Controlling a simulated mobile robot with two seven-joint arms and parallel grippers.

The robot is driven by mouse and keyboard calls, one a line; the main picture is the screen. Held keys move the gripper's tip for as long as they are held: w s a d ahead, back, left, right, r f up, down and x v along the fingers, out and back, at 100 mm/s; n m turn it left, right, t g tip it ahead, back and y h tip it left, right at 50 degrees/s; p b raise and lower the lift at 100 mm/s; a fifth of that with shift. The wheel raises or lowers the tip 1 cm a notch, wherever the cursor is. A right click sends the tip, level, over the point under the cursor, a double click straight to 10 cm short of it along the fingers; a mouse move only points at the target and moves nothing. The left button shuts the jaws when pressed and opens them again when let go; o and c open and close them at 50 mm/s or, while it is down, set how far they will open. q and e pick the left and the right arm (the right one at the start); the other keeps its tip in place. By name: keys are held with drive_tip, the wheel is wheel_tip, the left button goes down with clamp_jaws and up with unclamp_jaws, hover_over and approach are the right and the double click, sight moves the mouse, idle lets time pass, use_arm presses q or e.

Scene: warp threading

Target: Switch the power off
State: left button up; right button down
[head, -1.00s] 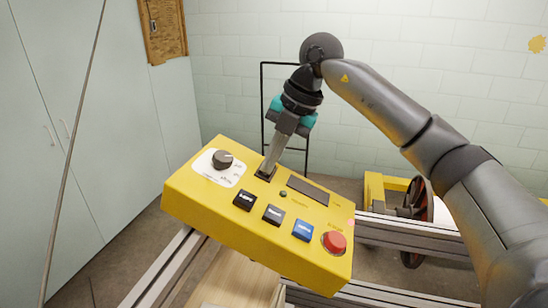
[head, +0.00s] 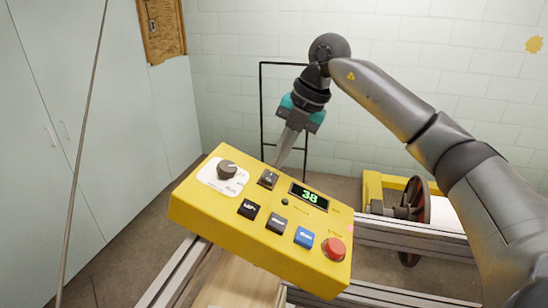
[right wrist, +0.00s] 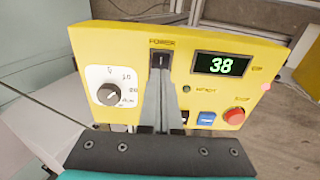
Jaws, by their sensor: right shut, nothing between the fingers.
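The yellow control box (head: 255,225) shows in the head view. Its black power switch (head: 268,179) is near the upper edge, between the dial and the display. The display (head: 309,196) is lit and reads 38. In the right wrist view the switch (right wrist: 161,62) sits under the POWER label, and the lit display (right wrist: 221,65) is to its right. My right gripper (head: 279,161) is shut and empty, its tips just behind the switch in the head view. Whether they touch it I cannot tell. My left gripper is not in view.
The box also bears a dial (head: 227,169), black buttons (head: 248,209), a blue button (head: 304,237) and a red stop button (head: 333,248). Metal rails (head: 410,240) run below, with a wheel (head: 416,205) at right. A thin black frame (head: 262,110) stands behind.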

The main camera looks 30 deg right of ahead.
drive_tip(key=shift+a+p+v, duration=0.2)
drive_tip(key=shift+p+v, duration=0.25)
drive_tip(key=shift+v, duration=0.6)
use_arm(q)
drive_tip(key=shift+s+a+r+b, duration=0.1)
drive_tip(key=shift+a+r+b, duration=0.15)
drive_tip(key=shift+b, duration=0.35)
use_arm(e)
drive_tip(key=v, duration=0.9)
drive_tip(key=shift+r, duration=0.25)
drive_tip(key=shift+s, duration=0.2)
